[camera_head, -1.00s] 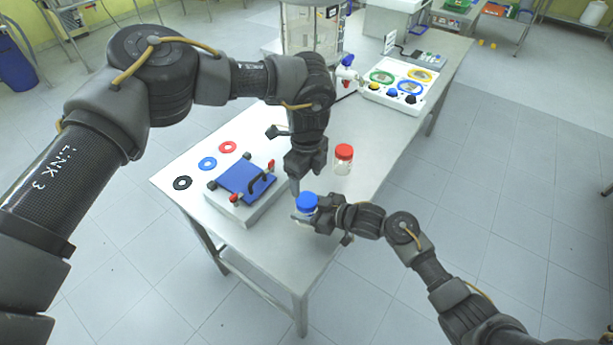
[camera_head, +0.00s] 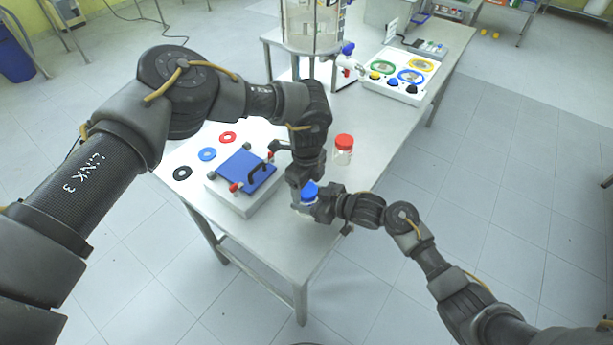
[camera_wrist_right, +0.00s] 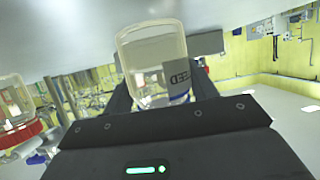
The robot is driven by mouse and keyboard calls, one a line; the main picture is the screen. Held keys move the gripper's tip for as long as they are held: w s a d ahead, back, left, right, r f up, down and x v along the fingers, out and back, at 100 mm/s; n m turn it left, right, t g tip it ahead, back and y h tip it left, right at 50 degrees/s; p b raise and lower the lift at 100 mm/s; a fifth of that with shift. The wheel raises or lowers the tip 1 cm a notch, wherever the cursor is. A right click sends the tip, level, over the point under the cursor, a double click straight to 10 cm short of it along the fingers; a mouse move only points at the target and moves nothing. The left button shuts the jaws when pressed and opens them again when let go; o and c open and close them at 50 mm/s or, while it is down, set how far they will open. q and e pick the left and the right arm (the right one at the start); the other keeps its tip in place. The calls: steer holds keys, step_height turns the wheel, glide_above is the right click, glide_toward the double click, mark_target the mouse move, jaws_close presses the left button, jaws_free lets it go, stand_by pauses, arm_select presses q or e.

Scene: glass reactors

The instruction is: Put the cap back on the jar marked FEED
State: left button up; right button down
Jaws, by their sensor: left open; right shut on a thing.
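A clear glass jar (camera_wrist_right: 153,55) with a grey label ending in "EED" shows in the right wrist view, upside down there. My right gripper (camera_head: 318,208) is shut on this jar at the table's near edge. The blue cap (camera_head: 309,191) is at the jar's top in the head view. I cannot tell whether it is seated or tightened. My left gripper (camera_head: 299,186) points down right beside the blue cap and is open. Its fingers partly hide the cap and jar.
A red-capped jar (camera_head: 344,148) stands close behind; its red lid also shows in the right wrist view (camera_wrist_right: 18,134). A blue-topped plate fixture (camera_head: 243,172) is to the left, near several coloured rings. A white panel (camera_head: 402,75) and glass reactor (camera_head: 312,25) stand farther back.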

arm_select(q)
steer(key=shift+f, duration=0.3)
steer(key=shift+c, duration=0.4)
steer(key=c, duration=0.9)
steer(key=m, duration=0.6)
steer(key=shift+m, duration=0.3)
steer(key=o, duration=1.1)
steer(key=shift+c, duration=0.2)
steer(key=shift+r, duration=0.1)
